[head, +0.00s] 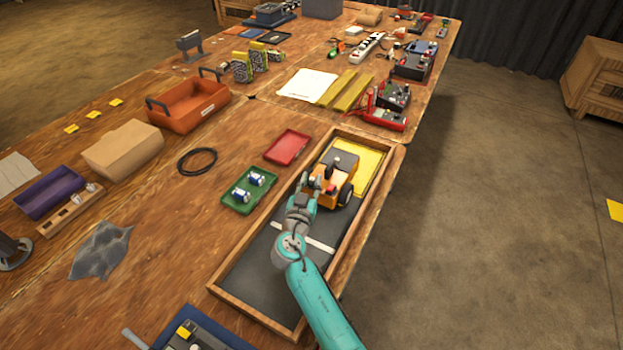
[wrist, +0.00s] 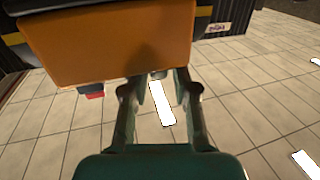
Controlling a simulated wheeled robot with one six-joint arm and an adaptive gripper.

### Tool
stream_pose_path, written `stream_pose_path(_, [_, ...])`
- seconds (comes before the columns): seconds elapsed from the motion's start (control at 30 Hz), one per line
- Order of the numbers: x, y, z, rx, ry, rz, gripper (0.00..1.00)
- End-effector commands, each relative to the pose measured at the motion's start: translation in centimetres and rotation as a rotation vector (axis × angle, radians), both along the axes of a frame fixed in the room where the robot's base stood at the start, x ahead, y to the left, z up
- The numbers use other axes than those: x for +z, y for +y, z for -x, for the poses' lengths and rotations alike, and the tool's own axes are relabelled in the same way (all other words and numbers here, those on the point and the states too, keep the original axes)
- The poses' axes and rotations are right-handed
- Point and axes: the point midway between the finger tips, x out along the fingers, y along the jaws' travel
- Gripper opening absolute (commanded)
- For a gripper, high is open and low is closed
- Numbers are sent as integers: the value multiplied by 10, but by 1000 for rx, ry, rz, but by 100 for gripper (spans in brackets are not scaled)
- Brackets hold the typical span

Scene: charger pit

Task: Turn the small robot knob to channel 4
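The small robot (head: 345,177), orange with dark wheels and a grey top, stands in the wooden-framed tray (head: 238,270), partly behind my gripper. My gripper (head: 316,184) is at its near left side in the head view. In the wrist view, its orange body (wrist: 110,45) fills the upper left, just beyond my fingertips (wrist: 155,84). The two fingers are apart with nothing seen between them. I cannot tell whether they touch the robot. The knob and its channel marks cannot be made out in either view.
A yellow pad (head: 362,160) lies in the tray's far end. A green tray (head: 237,203) with small white-and-blue items and a red tray (head: 288,147) lie left of it. A black cable loop (head: 197,161) lies farther left. Table space between them is clear.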

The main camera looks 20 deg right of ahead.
Motion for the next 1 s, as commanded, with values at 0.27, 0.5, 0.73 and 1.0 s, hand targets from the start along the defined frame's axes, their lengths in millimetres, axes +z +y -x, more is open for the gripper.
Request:
stream_pose_path(0.27, [0, -8, -12, -1, 0, 0, 29])
stream_pose_path(0.5, [0, -7, -12, 0, 0, 0, 21])
stream_pose_path(0.73, [0, -7, -12, 0, 0, 0, 0])
stream_pose_path(1.0, [0, -6, -12, -52, 1, 0, 0])
